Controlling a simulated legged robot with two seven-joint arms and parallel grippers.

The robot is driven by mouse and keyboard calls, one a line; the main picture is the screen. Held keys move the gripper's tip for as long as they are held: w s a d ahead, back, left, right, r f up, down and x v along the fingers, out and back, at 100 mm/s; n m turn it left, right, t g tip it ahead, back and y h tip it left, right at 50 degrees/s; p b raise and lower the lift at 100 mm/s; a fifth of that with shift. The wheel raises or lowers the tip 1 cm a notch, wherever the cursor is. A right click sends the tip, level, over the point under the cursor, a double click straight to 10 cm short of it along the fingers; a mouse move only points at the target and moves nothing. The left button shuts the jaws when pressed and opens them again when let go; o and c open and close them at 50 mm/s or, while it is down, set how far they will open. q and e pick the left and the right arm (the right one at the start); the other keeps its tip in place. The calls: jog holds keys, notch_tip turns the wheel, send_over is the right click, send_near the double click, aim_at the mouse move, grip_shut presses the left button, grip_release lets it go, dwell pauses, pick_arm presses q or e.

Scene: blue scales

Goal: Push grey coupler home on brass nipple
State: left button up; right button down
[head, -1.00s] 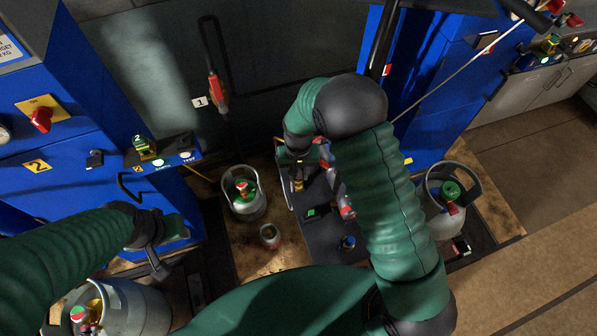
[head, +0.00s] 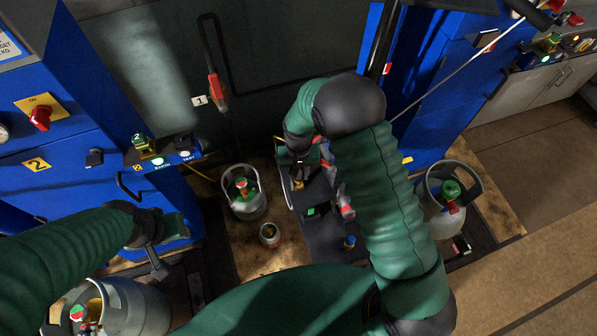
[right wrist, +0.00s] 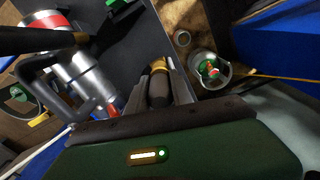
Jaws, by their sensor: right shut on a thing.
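My right gripper (head: 298,180) points down over the dark mat in the head view. In the right wrist view its fingers (right wrist: 159,88) are shut on a dark grey cylindrical piece, which I take for the grey coupler (right wrist: 159,86). A brass end (right wrist: 158,65) shows at the tip of this piece; brass also shows below the gripper in the head view (head: 298,186). I cannot tell how far the coupler sits on the brass nipple. My left gripper (head: 157,266) hangs at the lower left, away from the mat; its jaws are unclear.
A grey gas cylinder (head: 243,207) and a small open tin (head: 270,235) stand left of the dark mat (head: 322,235). A silver, red-banded cylinder (right wrist: 78,68) lies beside the gripper. Another cylinder (head: 446,222) stands right, a larger one (head: 140,308) lower left. Blue cabinets flank the place.

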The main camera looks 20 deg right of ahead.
aim_at(299, 178)
jog(key=shift+f+b, duration=0.85)
jog(key=shift+f, duration=0.7)
jog(key=c, duration=1)
grip_release()
jog(key=shift+c, duration=0.2)
jog(key=shift+r, duration=0.1)
notch_tip(299, 178, up, 17)
